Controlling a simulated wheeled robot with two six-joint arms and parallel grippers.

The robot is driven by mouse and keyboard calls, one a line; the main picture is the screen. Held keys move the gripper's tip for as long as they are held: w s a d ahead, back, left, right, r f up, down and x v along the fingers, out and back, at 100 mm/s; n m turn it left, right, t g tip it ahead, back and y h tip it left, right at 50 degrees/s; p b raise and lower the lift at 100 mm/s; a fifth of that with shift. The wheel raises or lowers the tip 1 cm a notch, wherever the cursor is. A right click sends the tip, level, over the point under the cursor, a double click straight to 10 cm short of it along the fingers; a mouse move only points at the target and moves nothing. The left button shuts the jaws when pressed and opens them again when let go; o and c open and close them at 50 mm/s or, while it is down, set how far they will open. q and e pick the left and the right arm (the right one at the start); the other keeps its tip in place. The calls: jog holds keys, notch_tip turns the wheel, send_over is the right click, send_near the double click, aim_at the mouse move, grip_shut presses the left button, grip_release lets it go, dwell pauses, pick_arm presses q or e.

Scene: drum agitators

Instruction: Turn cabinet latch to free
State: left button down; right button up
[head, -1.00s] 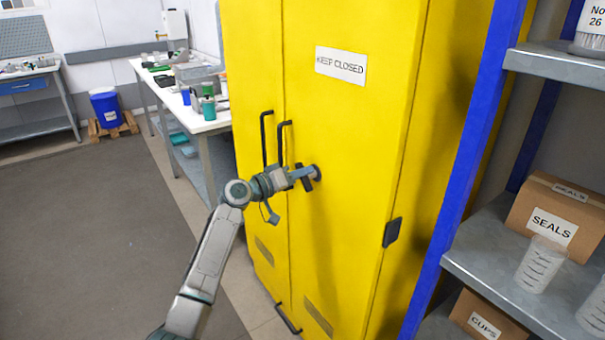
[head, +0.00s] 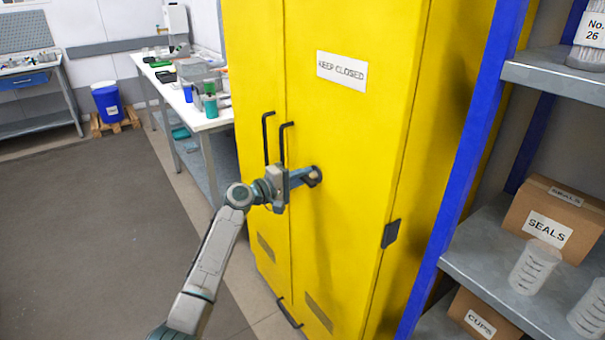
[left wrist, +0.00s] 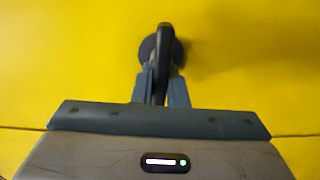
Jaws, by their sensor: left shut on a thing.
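The yellow cabinet (head: 345,130) stands closed, with a "KEEP CLOSED" label (head: 341,70) on its right door. The dark latch (head: 316,176) is on that door, right of the two black door handles (head: 284,145). My left gripper (head: 306,176) is at the latch. In the left wrist view, the fingers of my left gripper (left wrist: 161,88) are shut on the dark bar of the latch (left wrist: 163,55), which points along the fingers from its round base. In the head view the gripper partly hides the latch. My right gripper is not in view.
A blue-framed shelf (head: 464,170) stands close on the right, with a SEALS box (head: 555,215), a CUPS box (head: 478,318) and clear cups (head: 534,265). A white bench (head: 205,118) with several items is behind left. The floor (head: 90,230) at left is open.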

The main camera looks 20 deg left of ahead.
pick_arm(q)
jog(key=shift+f+n, duration=0.1)
jog(key=shift+n, duration=0.2)
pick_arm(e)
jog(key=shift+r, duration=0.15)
pick_arm(q)
jog(key=c, duration=1.4)
grip_release()
jog(key=shift+c, duration=0.2)
